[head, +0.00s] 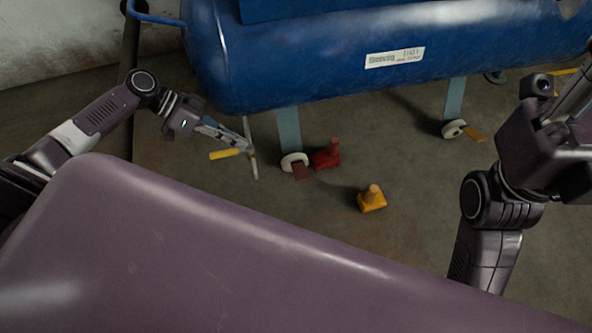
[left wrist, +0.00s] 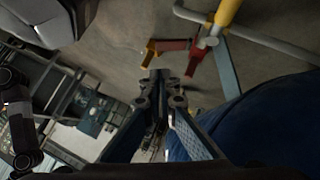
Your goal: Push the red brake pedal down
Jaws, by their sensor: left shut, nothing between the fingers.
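A dark red flat plate (head: 302,173), which looks like the brake pedal, sits low beside the white wheel (head: 290,160) under the blue tank's left leg. A red stemmed piece (head: 328,155) stands on the floor just right of it. My left gripper (head: 249,149) is shut and empty, left of the wheel and apart from the plate. In the left wrist view, its closed fingertips (left wrist: 160,78) point towards a red bar (left wrist: 173,46) and a red piece (left wrist: 200,55); I cannot tell which is the pedal. My right gripper is not clearly in view.
The blue tank (head: 330,80) overhangs the area. A grey bar with a yellow grip (head: 224,154) lies close to my left gripper. An orange stemmed piece (head: 372,199) stands on open floor. Another wheel (head: 453,129) with an orange-brown plate (head: 473,134) is at right.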

